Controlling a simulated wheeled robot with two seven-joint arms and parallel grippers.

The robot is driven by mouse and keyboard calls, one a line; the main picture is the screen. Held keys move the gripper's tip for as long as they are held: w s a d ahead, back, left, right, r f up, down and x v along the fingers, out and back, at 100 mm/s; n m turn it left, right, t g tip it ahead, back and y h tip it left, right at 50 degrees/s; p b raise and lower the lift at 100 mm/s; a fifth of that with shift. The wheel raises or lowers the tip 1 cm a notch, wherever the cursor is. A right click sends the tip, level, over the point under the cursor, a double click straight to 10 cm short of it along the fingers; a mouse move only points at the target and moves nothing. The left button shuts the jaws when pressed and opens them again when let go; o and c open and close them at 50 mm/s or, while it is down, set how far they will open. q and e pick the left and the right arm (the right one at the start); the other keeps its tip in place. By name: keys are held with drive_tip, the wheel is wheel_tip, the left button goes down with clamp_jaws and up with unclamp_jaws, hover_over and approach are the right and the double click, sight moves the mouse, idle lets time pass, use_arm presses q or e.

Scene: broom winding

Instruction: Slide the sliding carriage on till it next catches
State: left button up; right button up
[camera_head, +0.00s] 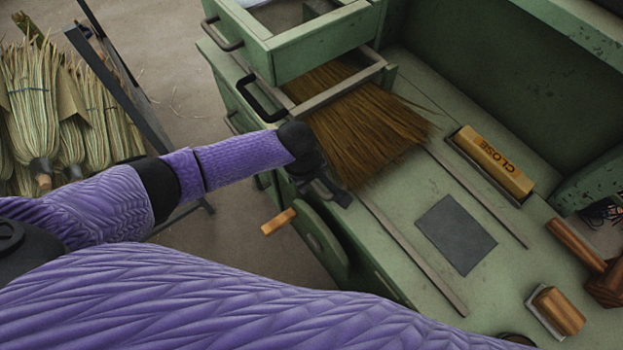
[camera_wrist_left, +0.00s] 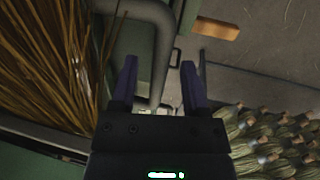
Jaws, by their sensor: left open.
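The sliding carriage seems to be the pale grey crossbar (camera_head: 338,88) above the brown bristles (camera_head: 365,125), near the upper end of two metal rails (camera_head: 412,250). A black handle (camera_head: 262,100) stands at its left end. My left gripper (camera_head: 332,190) is open, beside the bench's left edge, below the bristles and apart from that handle. In the left wrist view its two fingers (camera_wrist_left: 158,85) are spread, with a curved grey bar (camera_wrist_left: 160,45) showing between them. I cannot tell whether they touch it. My right gripper is out of view.
A green drawer (camera_head: 315,45) stands at the top. A wooden crank knob (camera_head: 278,221) juts from the bench's left side. On the bench are a CLOSE block (camera_head: 494,162), a dark plate (camera_head: 456,233) and a mallet (camera_head: 580,248). Finished brooms (camera_head: 35,100) stand at left.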

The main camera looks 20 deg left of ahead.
use_arm(q)
drive_tip(key=shift+c, duration=0.2)
clamp_jaws()
idle(1.1)
